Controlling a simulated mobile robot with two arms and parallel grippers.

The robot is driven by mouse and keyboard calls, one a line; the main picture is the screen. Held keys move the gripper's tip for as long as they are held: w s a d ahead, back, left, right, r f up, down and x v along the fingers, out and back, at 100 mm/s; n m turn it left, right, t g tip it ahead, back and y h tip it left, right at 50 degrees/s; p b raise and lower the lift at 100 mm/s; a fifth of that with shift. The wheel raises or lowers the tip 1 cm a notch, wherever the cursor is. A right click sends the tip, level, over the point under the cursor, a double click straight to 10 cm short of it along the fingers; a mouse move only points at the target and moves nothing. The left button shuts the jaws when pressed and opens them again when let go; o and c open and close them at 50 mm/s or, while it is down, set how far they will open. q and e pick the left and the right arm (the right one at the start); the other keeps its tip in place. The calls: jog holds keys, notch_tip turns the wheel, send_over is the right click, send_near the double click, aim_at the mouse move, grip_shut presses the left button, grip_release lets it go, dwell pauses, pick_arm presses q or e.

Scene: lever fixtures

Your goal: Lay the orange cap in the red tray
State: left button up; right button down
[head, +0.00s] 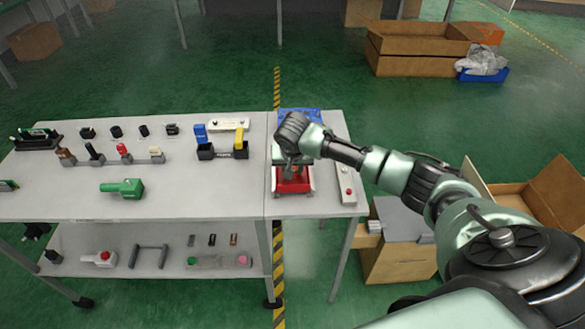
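The red tray (294,185) sits near the front of the right-hand table, with pale edges at its sides. My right arm reaches in from the right, and its gripper (291,172) points down over the tray. The wrist and gripper cover the back part of the tray. The fingers are too small and dark to tell whether they are open or shut. I cannot make out an orange cap; it may be hidden by the gripper. My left gripper is not in view.
A pale strip with a red button (347,186) lies right of the tray. A blue item (300,114) is behind my wrist. The left table (200,195) holds a green tool (124,188), small levers and black holders with blue and yellow parts. Its front right is clear.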

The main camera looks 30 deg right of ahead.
jog(key=c, duration=1.1)
grip_release()
jog(key=shift+f, duration=0.1)
jog(key=v, duration=1.2)
jog(key=shift+w+b, duration=0.1)
jog(key=shift+b, duration=0.25)
